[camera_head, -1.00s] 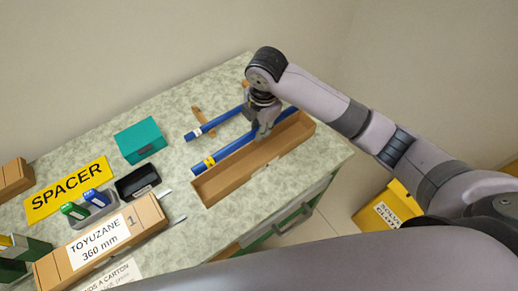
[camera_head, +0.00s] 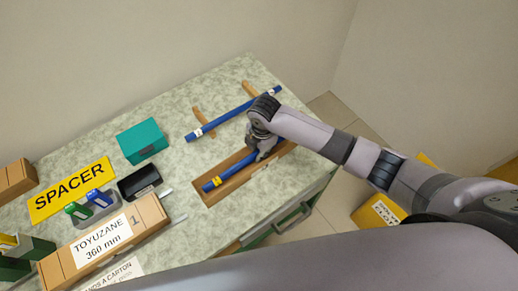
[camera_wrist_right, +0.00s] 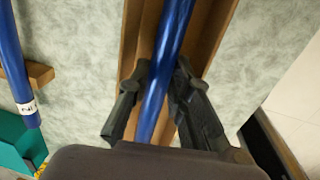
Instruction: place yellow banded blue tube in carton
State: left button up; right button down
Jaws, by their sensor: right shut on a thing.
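The yellow-banded blue tube (camera_head: 228,175) lies lengthwise over the open brown carton (camera_head: 207,202), within its outline in the head view. Its yellow band shows near the left end. My right gripper (camera_head: 262,152) is shut on the tube around its middle. In the right wrist view the tube (camera_wrist_right: 165,65) runs between the two fingers (camera_wrist_right: 160,95), with the carton walls (camera_wrist_right: 214,30) on both sides. I cannot tell whether the tube touches the carton floor. My left gripper is not in view.
Another blue tube (camera_head: 232,114) with white labels rests on wooden supports (camera_head: 203,118) behind the carton. A teal box (camera_head: 142,139), a black tray (camera_head: 139,182), a yellow SPACER sign (camera_head: 70,188) and a labelled long box (camera_head: 105,240) stand to the left.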

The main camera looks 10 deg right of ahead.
jog(key=shift+f, duration=0.55)
jog(key=c, duration=1.7)
grip_release()
jog(key=shift+r, duration=0.1)
jog(key=r, duration=0.8)
jog(key=s+r+b, duration=0.1)
jog(key=r, duration=0.4)
jog(key=shift+d, duration=0.3)
